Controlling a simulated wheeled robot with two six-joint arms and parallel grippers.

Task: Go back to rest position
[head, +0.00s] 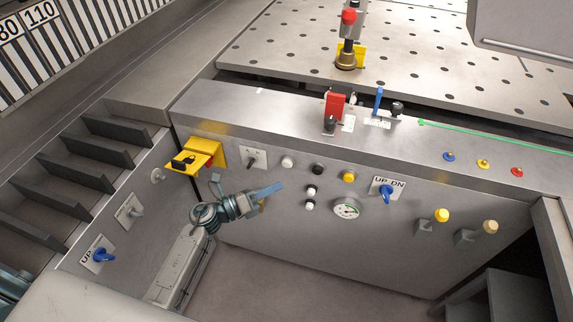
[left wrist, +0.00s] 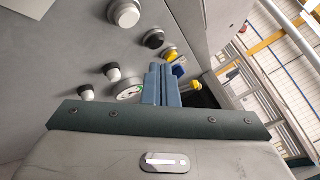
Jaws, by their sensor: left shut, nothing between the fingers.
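My left gripper (head: 268,190) is in front of the grey control panel (head: 290,222), below a toggle switch (head: 252,158) and left of the white and black buttons. Its blue fingers are shut with nothing between them. In the left wrist view the closed fingers (left wrist: 162,85) point toward the panel, with a gauge (left wrist: 128,90) just left of them and a yellow button (left wrist: 169,54) beyond. I cannot tell from these views whether the fingers touch the panel. My right gripper is not in view.
A yellow bracket with a black padlock (head: 188,160) juts out above my left arm. Blue UP/DN knobs (head: 386,193) and yellow knobs (head: 441,215) stick out from the panel. A perforated table (head: 440,50) lies behind. The floor (head: 290,285) in front of the panel is clear.

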